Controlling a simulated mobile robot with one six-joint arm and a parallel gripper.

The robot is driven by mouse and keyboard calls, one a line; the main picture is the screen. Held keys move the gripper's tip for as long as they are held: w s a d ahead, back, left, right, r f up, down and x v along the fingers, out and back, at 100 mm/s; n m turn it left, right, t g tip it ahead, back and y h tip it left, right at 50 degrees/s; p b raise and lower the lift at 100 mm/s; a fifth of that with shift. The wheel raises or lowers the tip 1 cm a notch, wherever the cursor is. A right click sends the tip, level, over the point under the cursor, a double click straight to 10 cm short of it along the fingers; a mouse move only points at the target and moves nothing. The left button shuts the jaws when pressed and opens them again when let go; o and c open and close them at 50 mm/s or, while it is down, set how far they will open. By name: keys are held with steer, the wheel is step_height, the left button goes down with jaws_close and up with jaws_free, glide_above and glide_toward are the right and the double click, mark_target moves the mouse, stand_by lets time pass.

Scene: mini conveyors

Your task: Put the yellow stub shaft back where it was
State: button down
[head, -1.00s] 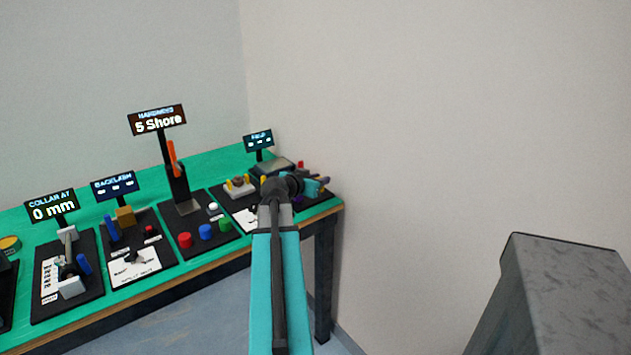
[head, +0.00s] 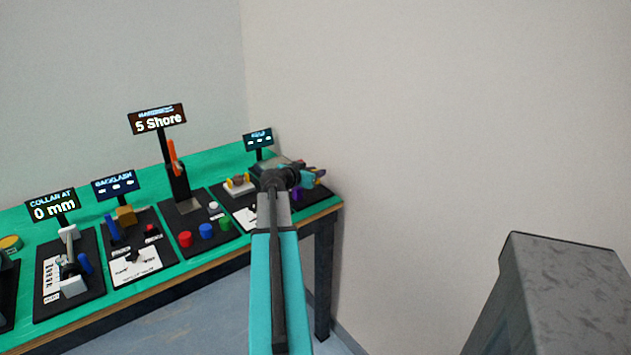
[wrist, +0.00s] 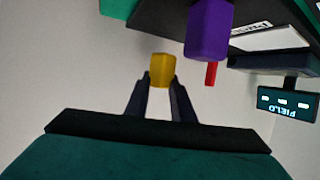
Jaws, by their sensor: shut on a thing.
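In the wrist view the yellow stub shaft (wrist: 162,70) sits between the two fingertips of my gripper (wrist: 161,82), which is shut on it. A purple piece (wrist: 208,32) stands just beyond and to the right, apart from the shaft, with a red piece (wrist: 211,73) below it in the picture. In the head view my arm hides most of the gripper and the shaft cannot be made out. The wrist is over the right end of the green table.
The green table (head: 95,190) carries several black station boards. The FIELD display (head: 258,139) stands at the back right and also shows in the wrist view (wrist: 284,102). A white block with yellow pieces (head: 240,186) is left of my wrist. The wall is close on the right.

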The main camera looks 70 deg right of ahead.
steer(key=shift+f, duration=1.7)
steer(key=shift+f, duration=0.15)
steer(key=c, duration=1.5)
jaws_free()
steer(key=shift+r+p, duration=0.2)
steer(key=shift+p, duration=0.1)
steer(key=b+v, duration=0.1)
steer(key=v, duration=1)
steer(key=shift+a+b, duration=0.15)
steer(key=shift+b, duration=0.2)
steer(key=shift+w+a+r, duration=0.1)
steer(key=shift+a, duration=0.2)
